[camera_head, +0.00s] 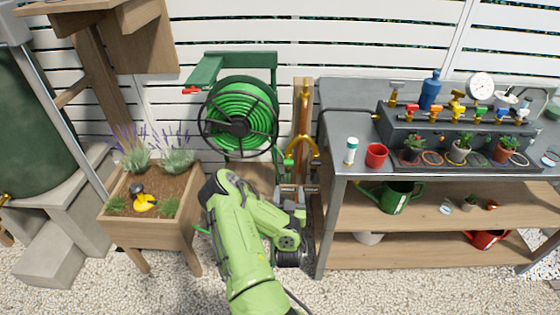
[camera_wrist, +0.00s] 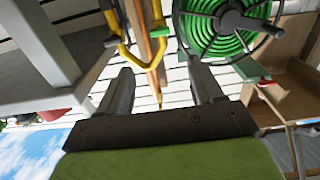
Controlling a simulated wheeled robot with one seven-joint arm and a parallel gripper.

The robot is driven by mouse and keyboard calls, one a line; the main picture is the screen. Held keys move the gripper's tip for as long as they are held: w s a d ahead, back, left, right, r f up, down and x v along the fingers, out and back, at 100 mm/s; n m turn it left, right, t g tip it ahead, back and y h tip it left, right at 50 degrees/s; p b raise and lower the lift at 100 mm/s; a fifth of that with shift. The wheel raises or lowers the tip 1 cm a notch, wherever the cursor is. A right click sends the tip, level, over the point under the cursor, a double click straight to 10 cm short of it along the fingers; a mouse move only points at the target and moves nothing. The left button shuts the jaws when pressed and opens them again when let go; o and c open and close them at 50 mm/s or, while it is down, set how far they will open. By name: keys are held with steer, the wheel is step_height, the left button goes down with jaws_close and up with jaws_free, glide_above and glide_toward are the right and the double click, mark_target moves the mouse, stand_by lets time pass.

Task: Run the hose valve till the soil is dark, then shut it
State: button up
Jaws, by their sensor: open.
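The green hose reel (camera_head: 238,125) hangs on a green bracket by the white fence. A small red piece (camera_head: 190,90), which may be the valve handle, sits at the bracket's left end; red also shows in the wrist view (camera_wrist: 264,84). The soil (camera_head: 170,187) in the wooden planter (camera_head: 150,234) is mid brown, with a yellow piece (camera_head: 145,204) on it. My gripper (camera_head: 290,192) is below and right of the reel, apart from it. In the wrist view, my gripper (camera_wrist: 164,82) has its fingers apart, with nothing between them.
A bench (camera_head: 335,165) with pots, a red cup (camera_head: 376,155) and a green watering can (camera_head: 397,197) stands right. Gravel lies in front.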

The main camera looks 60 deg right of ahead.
steer(key=b, duration=0.3)
glide_toward(289, 163)
steer(key=x, duration=0.6)
steer(key=shift+w+d+f+p, duration=0.1)
steer(key=shift+w+d+p, duration=0.1)
steer(key=shift+d+p, duration=0.2)
steer(key=shift+p+x, duration=0.35)
steer(key=shift+x, duration=1.55)
